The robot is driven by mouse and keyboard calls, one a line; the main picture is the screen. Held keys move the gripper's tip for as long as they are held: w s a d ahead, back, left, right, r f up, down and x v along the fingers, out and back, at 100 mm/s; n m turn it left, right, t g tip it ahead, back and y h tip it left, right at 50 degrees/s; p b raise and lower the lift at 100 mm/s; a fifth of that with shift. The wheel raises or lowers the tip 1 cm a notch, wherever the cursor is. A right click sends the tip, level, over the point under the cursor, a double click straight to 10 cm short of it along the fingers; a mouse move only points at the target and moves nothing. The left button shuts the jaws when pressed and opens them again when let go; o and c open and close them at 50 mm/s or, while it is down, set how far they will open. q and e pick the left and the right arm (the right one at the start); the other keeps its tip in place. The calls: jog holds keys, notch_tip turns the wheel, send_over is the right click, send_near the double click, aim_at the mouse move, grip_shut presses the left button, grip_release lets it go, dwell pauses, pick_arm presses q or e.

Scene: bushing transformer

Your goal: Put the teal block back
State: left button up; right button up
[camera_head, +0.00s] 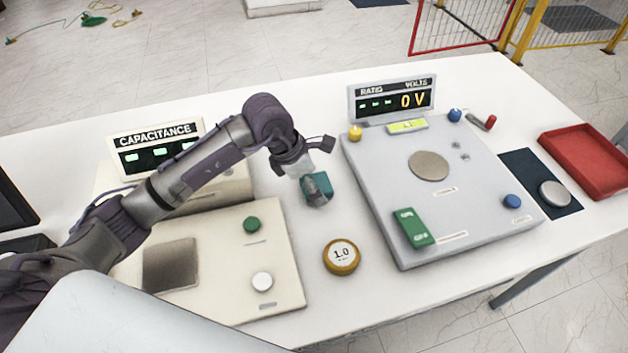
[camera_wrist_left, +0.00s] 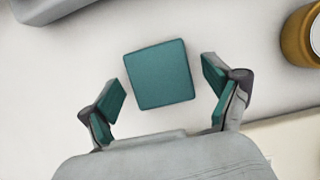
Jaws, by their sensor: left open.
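The teal block (camera_head: 322,184) lies on the white table between the cream capacitance panel and the grey ratio panel. In the head view my left gripper partly hides it. My left gripper (camera_head: 314,196) is above the block. In the left wrist view the teal block (camera_wrist_left: 158,74) shows a square top, a little ahead of and between the fingers of my left gripper (camera_wrist_left: 168,98). The fingers are spread with teal pads, and there is a gap on each side of the block. My right gripper is not in view.
The cream panel (camera_head: 220,262) has a green knob, a white knob and a bare square plate (camera_head: 171,265). The grey panel (camera_head: 470,190) carries a green block (camera_head: 413,228) and a round disc. A brass 1.0 weight (camera_head: 341,257) stands between the panels. A red tray (camera_head: 590,160) is far right.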

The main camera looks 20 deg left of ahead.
pick_arm(q)
jog(key=b+v, duration=0.1)
jog(key=v, duration=1.1)
jog(key=shift+b, duration=0.3)
jog(key=shift+f, duration=0.1)
